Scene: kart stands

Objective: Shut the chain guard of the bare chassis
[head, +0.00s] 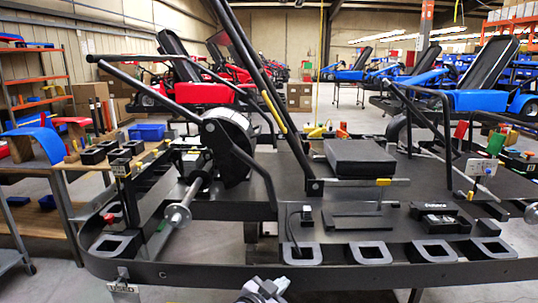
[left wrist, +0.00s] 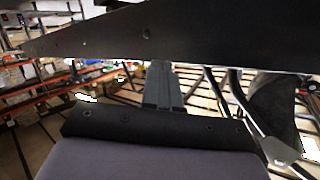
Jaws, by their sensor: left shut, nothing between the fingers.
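The bare chassis (head: 190,272) is a wide black frame that fills the foreground of the head view. A black rounded cover (head: 232,150), which looks like its chain guard, stands raised and tilted above the deck near the left axle. Its hinge is not clear. My left gripper (head: 262,291) is at the bottom centre of the head view, in front of the chassis's near edge and well below the cover. In the left wrist view its fingers (left wrist: 162,85) are together and empty, close to a dark panel (left wrist: 150,35); contact cannot be told. My right gripper is out of view.
Black tube bars (head: 270,95) rise over the chassis beside the cover. A hub (head: 178,216) sticks out at the left, and a black block (head: 360,157) sits on the deck. A parts bench (head: 60,165) stands left; finished karts stand behind.

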